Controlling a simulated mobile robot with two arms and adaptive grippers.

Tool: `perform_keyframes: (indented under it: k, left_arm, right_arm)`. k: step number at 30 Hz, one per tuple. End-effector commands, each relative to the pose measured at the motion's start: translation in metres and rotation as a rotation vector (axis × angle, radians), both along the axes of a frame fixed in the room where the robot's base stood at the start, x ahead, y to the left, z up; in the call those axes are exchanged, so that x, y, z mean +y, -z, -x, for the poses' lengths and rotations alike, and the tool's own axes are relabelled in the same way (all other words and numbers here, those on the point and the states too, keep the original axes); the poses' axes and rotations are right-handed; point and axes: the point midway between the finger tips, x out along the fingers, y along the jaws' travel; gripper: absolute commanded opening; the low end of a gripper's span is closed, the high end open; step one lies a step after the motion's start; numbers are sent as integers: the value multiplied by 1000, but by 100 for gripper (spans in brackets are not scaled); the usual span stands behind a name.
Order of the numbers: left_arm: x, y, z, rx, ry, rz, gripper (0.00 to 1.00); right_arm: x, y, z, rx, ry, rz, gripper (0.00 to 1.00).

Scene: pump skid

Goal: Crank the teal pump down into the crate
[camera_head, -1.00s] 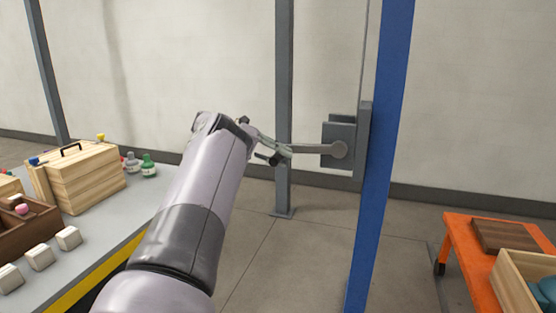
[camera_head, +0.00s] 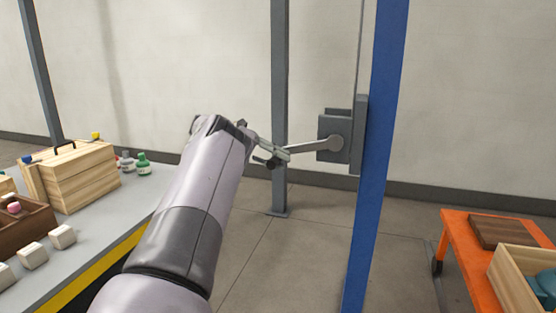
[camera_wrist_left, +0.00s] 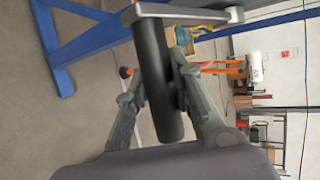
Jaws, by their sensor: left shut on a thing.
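The grey winch box (camera_head: 334,124) is fixed to the blue post, and its crank arm (camera_head: 312,147) points left from the hub, outer end slightly lower. My left gripper (camera_head: 266,152) is at that outer end. In the left wrist view, its fingers (camera_wrist_left: 160,100) are shut on the black crank handle (camera_wrist_left: 152,70), one on each side. A teal shape, probably the teal pump (camera_head: 543,281), shows at the right edge, within the walls of the wooden crate (camera_head: 508,285). Most of it is cut off, so I cannot tell whether it rests or hangs. My right gripper is out of view.
The blue post (camera_head: 378,170) stands right of the crank, with a grey post (camera_head: 280,100) behind. The orange cart (camera_head: 452,235) bears the crate and a brown board (camera_head: 505,232). A grey workbench (camera_head: 105,220) with wooden boxes, white blocks and bottles is on the left.

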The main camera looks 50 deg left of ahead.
Motion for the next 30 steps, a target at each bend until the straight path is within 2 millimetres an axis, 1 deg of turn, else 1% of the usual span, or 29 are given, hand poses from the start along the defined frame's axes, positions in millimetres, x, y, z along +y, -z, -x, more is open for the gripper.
perform_keyframes:
  k: [1,5,6,15,25,28,30]
  left_arm:
    - [1,3,2,10,-2,1,0]
    - [1,3,2,10,-2,1,0]
    - [1,3,2,10,-2,1,22]
    - [1,2,1,5,-2,0,42]
    - [1,-1,2,1,-1,0,43]
    - [6,-4,9,1,-2,0,43]
    - [11,-9,17,0,-3,-1,43]
  right_arm:
    - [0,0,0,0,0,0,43]
    - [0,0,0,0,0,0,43]
    - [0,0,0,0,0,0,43]
    - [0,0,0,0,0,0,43]
    - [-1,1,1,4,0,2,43]
    - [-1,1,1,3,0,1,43]
    - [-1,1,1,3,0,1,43]
